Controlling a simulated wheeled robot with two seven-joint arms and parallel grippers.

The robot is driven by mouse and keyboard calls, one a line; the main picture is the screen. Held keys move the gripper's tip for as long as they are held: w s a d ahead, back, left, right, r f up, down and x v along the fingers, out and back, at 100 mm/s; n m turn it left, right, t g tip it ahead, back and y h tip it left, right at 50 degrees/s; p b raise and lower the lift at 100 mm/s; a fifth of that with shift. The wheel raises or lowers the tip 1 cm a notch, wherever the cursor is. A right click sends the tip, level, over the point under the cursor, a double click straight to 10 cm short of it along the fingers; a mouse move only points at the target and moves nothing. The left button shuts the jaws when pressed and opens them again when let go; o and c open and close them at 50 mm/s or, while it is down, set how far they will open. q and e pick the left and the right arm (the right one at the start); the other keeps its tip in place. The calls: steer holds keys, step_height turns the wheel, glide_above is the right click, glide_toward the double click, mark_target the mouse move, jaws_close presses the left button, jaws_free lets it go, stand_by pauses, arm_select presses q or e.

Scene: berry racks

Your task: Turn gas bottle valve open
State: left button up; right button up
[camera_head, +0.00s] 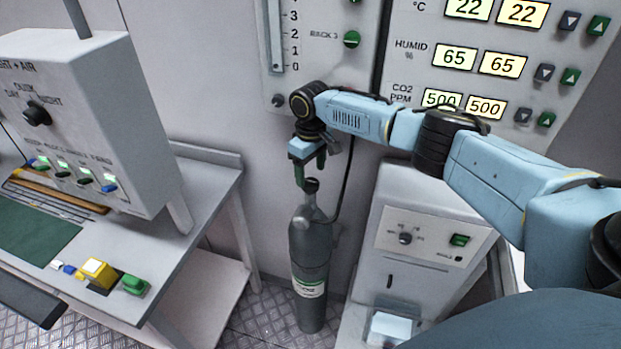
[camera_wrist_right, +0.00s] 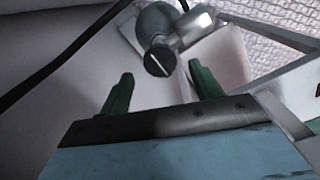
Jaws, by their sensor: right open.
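The grey gas bottle (camera_head: 311,245) stands upright on the floor against the wall, with a label band on its lower half. Its dark valve knob (camera_head: 311,185) is at the top. My right gripper (camera_head: 310,175) points down just above the knob, open. In the right wrist view, the round dark valve knob (camera_wrist_right: 159,61) with a pale line across it sits beyond the two green fingertips (camera_wrist_right: 160,82), roughly between them and apart from them. The metal valve body (camera_wrist_right: 190,28) shows beside the knob. My left gripper is not in view.
A black hose (camera_head: 345,185) runs from the valve up the wall. A white cabinet (camera_head: 400,270) stands close right of the bottle. A bench (camera_head: 200,215) with a control box (camera_head: 100,120) is on the left. A display panel (camera_head: 485,80) hangs above.

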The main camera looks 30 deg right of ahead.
mark_target(310, 183)
steer(key=shift+f, duration=1.7)
steer(key=c, duration=1)
steer(key=shift+o, duration=0.2)
